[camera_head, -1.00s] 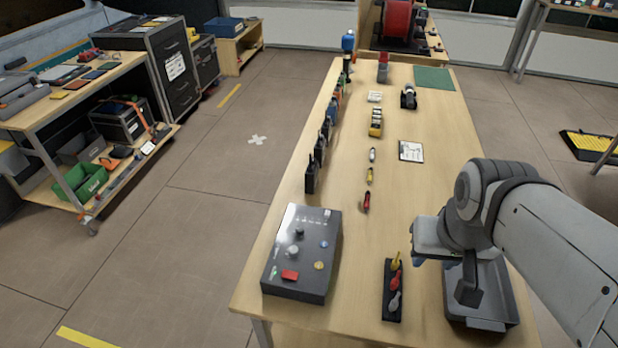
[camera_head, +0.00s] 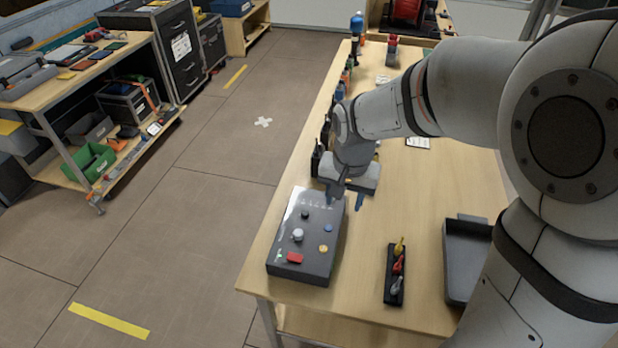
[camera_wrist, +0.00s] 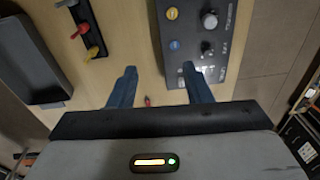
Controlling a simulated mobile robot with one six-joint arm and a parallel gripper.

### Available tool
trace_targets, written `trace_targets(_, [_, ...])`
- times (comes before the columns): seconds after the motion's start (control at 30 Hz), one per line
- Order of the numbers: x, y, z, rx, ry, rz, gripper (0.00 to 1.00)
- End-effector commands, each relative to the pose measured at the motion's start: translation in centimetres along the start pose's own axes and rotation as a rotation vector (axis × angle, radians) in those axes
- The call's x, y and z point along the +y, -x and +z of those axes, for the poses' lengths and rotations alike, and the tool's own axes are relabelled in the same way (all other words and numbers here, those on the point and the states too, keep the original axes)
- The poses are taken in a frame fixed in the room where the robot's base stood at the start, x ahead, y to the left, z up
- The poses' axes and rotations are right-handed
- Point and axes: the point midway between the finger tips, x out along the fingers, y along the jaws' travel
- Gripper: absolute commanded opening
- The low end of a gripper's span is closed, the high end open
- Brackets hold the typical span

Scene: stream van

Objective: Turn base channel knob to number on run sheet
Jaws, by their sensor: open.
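The base unit (camera_head: 309,262) is a dark grey box with a sloped panel on the near left of the table. It carries a grey knob (camera_head: 297,235), a smaller black knob (camera_head: 305,214), a blue button, a yellow button and a red block. In the wrist view the grey knob (camera_wrist: 209,19) and the black knob (camera_wrist: 207,48) show on the panel (camera_wrist: 222,70). My gripper (camera_head: 345,203) hangs at the box's far edge. It is open and empty, with one blue finger over the panel and one over the table. I cannot read the knob numbers.
A white sheet (camera_head: 417,143) lies on the table, partly behind my arm; its writing is unreadable. A black rack (camera_head: 394,283) with yellow, red and grey tools and a grey tray (camera_head: 458,275) stand right of the box. Dark holders line the table's left edge.

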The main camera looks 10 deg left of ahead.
Motion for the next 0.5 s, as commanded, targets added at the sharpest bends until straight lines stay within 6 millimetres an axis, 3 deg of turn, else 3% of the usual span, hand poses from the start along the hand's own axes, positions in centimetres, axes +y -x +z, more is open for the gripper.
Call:
trace_targets(0.03, [-2.2,-1.5,-0.1,-0.022,0.0,0.01,0.45])
trace_targets(0.2, [-7.4,-5.5,0.2,-0.057,-0.034,0.032,0.45])
trace_targets(0.33, [-9.5,-7.3,0.6,-0.069,-0.051,0.043,0.45])
trace_targets(0.5, [-10.2,-8.8,0.9,-0.074,-0.059,0.048,0.45])
